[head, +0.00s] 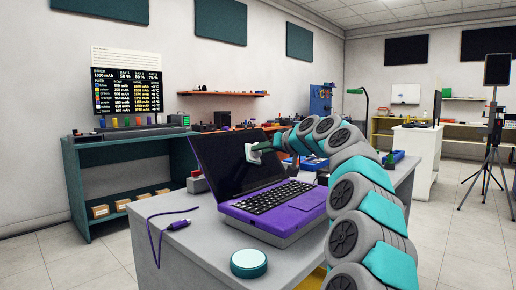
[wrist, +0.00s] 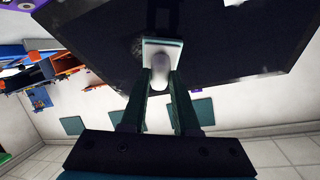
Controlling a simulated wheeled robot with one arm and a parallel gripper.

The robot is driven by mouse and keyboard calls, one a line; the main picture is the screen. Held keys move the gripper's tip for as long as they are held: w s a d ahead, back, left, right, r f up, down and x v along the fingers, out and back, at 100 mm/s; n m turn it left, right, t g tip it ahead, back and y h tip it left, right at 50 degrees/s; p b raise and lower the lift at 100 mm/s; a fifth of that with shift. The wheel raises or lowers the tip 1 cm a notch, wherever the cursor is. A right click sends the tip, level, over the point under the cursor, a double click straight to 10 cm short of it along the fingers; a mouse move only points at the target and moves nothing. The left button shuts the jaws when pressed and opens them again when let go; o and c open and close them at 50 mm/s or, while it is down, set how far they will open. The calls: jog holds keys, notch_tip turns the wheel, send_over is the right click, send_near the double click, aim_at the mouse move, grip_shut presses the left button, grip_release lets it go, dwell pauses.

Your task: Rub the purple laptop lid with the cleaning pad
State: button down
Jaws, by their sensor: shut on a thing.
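The purple laptop (head: 285,205) stands open on the grey table, its keyboard towards the front right. Its lid (head: 222,165) is tilted back, and the dark inner face shows in the head view. My gripper (head: 262,147) is at the upper right part of this face. In the wrist view my gripper (wrist: 160,82) is shut on the white knob of the cleaning pad (wrist: 150,42). The pad lies flat against or very close to the dark face (wrist: 230,45); I cannot tell if it touches. A pale smudge shows beside the pad in the wrist view.
A purple cable (head: 178,224) lies at the left and hangs over the edge. A small red and grey item (head: 197,182) is behind the lid.

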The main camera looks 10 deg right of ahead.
jog(key=shift+w+d+r+p, duration=0.1)
jog(key=shift+w+d+p, duration=0.55)
jog(key=shift+d+p, duration=0.25)
jog(key=shift+w+d+p, duration=0.4)
jog(key=shift+d, duration=0.25)
jog(key=shift+s+a+f+b, duration=0.15)
jog(key=shift+s+a+b, duration=0.3)
jog(key=shift+a+b, duration=0.3)
jog(key=shift+s+a+f+b, duration=0.1)
jog(key=shift+s+a+b, duration=0.35)
jog(key=shift+a+b, duration=0.25)
jog(key=shift+s+a+r+b, duration=0.1)
jog(key=shift+s+a+b, duration=1)
jog(key=shift+a, duration=0.45)
jog(key=shift+s+a+b, duration=0.2)
jog(key=shift+s+a, duration=0.35)
jog(key=shift+a, duration=0.2)
jog(key=shift+s+a+b, duration=0.2)
jog(key=shift+s+a, duration=0.35)
jog(key=shift+a, duration=0.15)
jog(key=shift+s+d+r+p, duration=0.2)
jog(key=shift+s+d+r, duration=0.55)
jog(key=shift+s+r, duration=0.2)
jog(key=shift+s+d+r+p, duration=0.15)
jog(key=shift+s+d+r, duration=0.55)
jog(key=shift+s+r, duration=0.2)
jog(key=shift+s, duration=0.1)
